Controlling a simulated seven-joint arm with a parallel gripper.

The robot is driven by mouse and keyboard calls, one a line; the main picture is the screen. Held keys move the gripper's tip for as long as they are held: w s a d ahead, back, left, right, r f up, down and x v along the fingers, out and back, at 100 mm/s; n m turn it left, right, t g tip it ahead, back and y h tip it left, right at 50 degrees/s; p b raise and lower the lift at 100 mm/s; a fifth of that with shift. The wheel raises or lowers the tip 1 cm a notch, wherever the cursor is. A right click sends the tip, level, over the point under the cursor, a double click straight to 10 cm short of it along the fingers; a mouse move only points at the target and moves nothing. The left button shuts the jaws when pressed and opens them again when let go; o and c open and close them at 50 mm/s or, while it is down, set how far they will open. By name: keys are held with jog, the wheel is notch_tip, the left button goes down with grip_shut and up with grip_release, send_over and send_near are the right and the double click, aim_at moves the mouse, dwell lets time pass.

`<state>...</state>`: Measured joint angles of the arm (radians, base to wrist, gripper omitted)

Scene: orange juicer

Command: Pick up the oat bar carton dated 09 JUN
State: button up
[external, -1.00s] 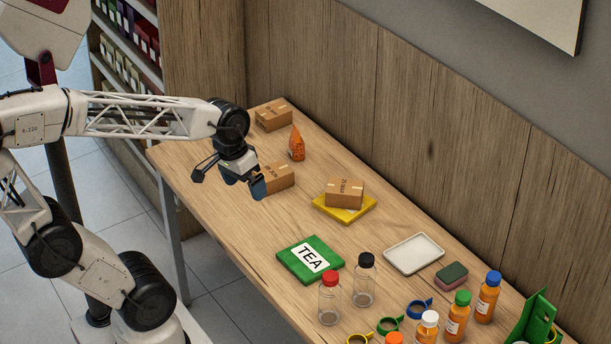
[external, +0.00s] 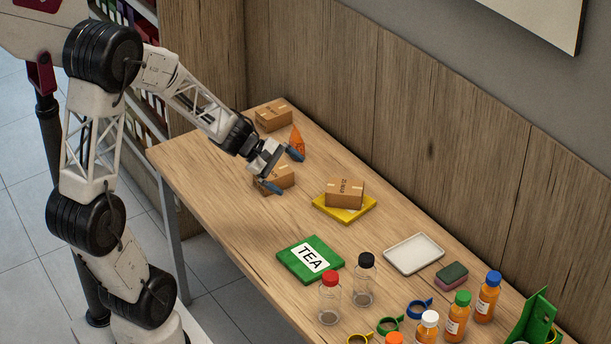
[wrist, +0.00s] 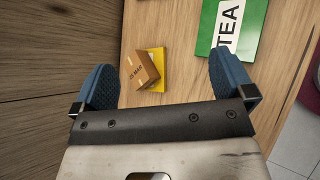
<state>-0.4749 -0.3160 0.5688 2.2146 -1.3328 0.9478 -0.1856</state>
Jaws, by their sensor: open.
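The middle carton is not visible in the wrist view.
An orange pointed carton (external: 297,139) stands close behind my gripper. A green TEA box (external: 309,260), clear bottles, a white tray (external: 413,253), a sponge (external: 452,272) and juice bottles (external: 487,297) lie toward the right. The wood wall borders the back.

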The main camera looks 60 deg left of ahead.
jog(key=w+a+f+n+t+y, duration=0.2)
jog(key=w+a+f+n+t, duration=0.15)
jog(key=a+f+n, duration=0.6)
jog(key=n+t+y, duration=0.3)
jog(key=n+y, duration=0.3)
jog(key=n, duration=0.1)
send_near(273, 178)
jog(key=a, duration=0.1)
jog(key=w+a, duration=0.1)
jog(key=w+a+f, duration=0.1)
jog(key=shift+a, duration=0.25)
jog(key=shift+w, duration=0.1)
jog(key=shift+x, duration=1.15)
jog(key=shift+d+f, duration=0.1)
jog(key=shift+x, duration=2.55)
jog(key=shift+d, duration=0.1)
jog(key=shift+c, duration=0.5)
